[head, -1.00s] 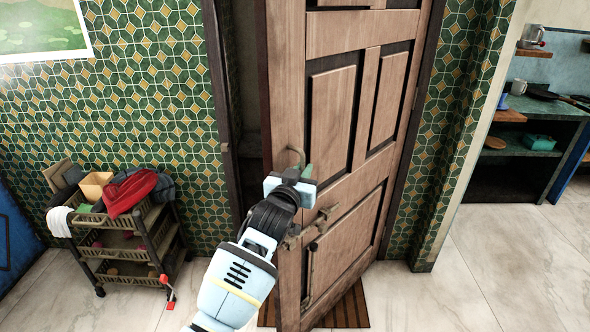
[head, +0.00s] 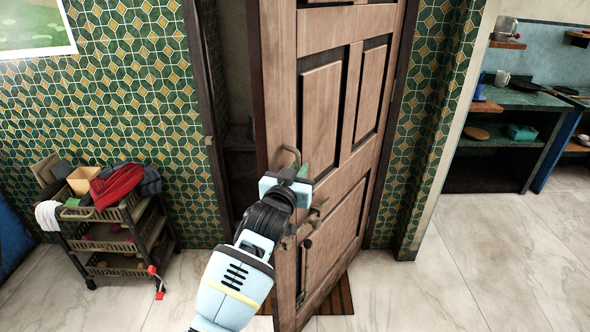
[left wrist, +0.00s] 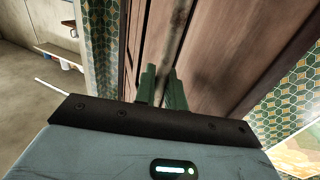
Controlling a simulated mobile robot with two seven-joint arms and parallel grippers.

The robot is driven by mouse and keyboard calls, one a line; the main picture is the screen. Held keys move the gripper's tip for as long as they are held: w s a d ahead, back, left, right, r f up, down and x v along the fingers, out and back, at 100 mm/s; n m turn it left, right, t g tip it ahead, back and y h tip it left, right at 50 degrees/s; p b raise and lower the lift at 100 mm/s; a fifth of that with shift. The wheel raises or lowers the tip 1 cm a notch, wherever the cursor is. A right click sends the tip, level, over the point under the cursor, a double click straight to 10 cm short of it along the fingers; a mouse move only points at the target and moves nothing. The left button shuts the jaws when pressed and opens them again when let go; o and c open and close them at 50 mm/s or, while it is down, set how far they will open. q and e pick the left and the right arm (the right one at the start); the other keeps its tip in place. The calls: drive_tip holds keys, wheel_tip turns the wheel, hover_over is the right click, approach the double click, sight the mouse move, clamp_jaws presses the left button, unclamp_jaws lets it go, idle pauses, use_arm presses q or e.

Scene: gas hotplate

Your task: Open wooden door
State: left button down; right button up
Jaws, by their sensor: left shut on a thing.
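The wooden door (head: 320,110) stands ajar in the head view, its left edge swung out toward me. A dark gap shows between that edge and the door frame (head: 208,130). My left gripper (head: 301,173) is at the door's handle (head: 291,154), a curved metal pull near the free edge, and is shut on it. In the left wrist view the green fingers (left wrist: 162,88) are close together at a rod-like bar (left wrist: 177,35) in front of the door panels. The fingers hide part of the handle. My right gripper is in neither view.
A dark rolling cart (head: 115,235) with cloths and a box stands left of the doorway. A slatted mat (head: 335,298) lies under the door. Tiled wall flanks the frame. Open floor (head: 420,290) lies to the right, with a kitchen counter (head: 520,97) beyond.

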use_arm(q)
drive_tip(key=shift+r, duration=0.1)
idle(0.3)
drive_tip(key=c, duration=1.6)
unclamp_jaws()
drive_tip(key=shift+o, duration=0.2)
drive_tip(key=v, duration=0.8)
drive_tip(key=shift+p, duration=0.45)
drive_tip(key=shift+w, duration=0.1)
drive_tip(key=shift+c, duration=0.3)
